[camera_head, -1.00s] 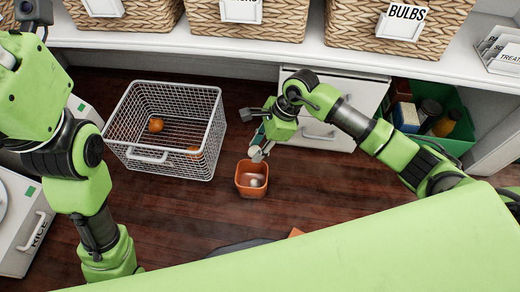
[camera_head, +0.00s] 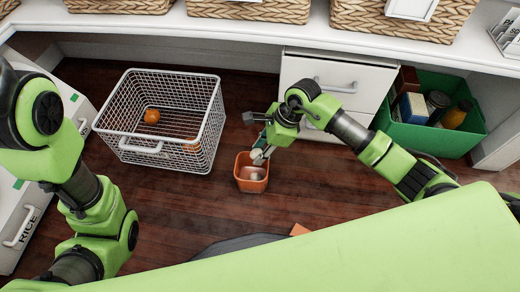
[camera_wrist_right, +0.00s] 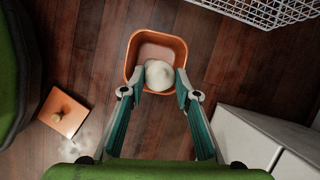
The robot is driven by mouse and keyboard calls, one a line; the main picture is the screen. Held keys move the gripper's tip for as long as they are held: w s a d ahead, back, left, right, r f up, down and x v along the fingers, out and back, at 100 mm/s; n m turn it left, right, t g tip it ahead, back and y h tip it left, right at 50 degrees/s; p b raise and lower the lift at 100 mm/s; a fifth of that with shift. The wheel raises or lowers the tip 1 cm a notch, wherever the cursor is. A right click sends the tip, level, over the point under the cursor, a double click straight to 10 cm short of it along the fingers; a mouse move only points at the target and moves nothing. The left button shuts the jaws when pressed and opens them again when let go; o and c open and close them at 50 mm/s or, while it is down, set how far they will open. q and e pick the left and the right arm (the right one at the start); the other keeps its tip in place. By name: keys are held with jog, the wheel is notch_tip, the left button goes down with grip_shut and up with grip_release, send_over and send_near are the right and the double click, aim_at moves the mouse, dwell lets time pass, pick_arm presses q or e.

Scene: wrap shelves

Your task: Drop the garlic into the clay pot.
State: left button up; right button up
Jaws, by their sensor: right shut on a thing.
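The clay pot (camera_head: 252,186) is a small square orange pot standing open on the wooden floor, right of the wire basket. My right gripper (camera_head: 261,160) reaches down at the pot's far side. In the right wrist view, this gripper (camera_wrist_right: 160,80) is shut on the white garlic (camera_wrist_right: 159,74), which sits between the fingertips. The garlic overlaps the near part of the pot's opening (camera_wrist_right: 131,55) in that view. The garlic (camera_head: 257,176) also shows pale within the pot's outline in the head view. My left arm is at the left; its gripper is out of view.
A wire basket (camera_head: 160,148) with orange fruits stands left of the pot. A white drawer unit (camera_head: 330,85) and a green crate (camera_head: 425,138) stand behind and right. An orange lid with a knob (camera_wrist_right: 64,113) lies on the floor near the pot.

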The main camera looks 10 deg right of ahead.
jog(key=o, duration=1.2)
jog(key=shift+c, duration=0.2)
jog(key=v, duration=1.2)
